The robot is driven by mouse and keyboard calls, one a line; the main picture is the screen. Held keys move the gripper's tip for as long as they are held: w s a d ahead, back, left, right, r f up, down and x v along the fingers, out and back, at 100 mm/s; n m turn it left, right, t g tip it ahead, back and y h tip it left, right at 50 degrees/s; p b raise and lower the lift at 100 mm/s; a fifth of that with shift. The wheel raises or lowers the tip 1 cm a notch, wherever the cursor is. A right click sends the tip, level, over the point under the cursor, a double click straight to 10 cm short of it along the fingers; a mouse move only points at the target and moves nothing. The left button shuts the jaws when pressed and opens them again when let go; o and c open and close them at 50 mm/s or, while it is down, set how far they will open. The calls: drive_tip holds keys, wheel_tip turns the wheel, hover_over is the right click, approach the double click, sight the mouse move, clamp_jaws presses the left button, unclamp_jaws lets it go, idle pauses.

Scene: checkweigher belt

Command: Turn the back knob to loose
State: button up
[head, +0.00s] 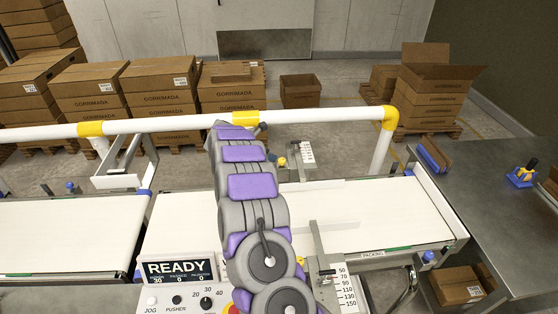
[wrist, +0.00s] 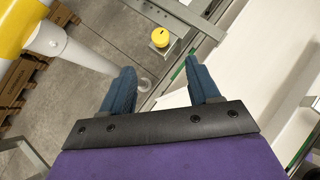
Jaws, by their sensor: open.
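The back knob is a small yellow cap with a dark mark on top; in the wrist view the back knob (wrist: 160,37) sits on a grey metal bracket at the belt's far side. In the head view the back knob (head: 281,161) shows just right of my arm, by a white scale plate (head: 307,152). My gripper (wrist: 160,70) has two blue-grey fingers spread apart with nothing between them. The knob appears beyond the fingertips, roughly in line with the gap, and apart from them. In the head view my arm mostly hides the gripper.
A white pipe rail (head: 330,115) with yellow joints runs behind the belt (head: 390,205). The front scale plate (head: 343,290) stands at the near side. A display reading READY (head: 178,269) is at lower left. A steel table (head: 510,220) is at right; cartons stand behind the rail.

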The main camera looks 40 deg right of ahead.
sight(281, 160)
drive_tip(key=x, duration=1.3)
drive_tip(key=shift+w, duration=0.1)
drive_tip(key=shift+d+r, duration=0.1)
drive_tip(key=shift+c, duration=0.2)
drive_tip(key=c, duration=1)
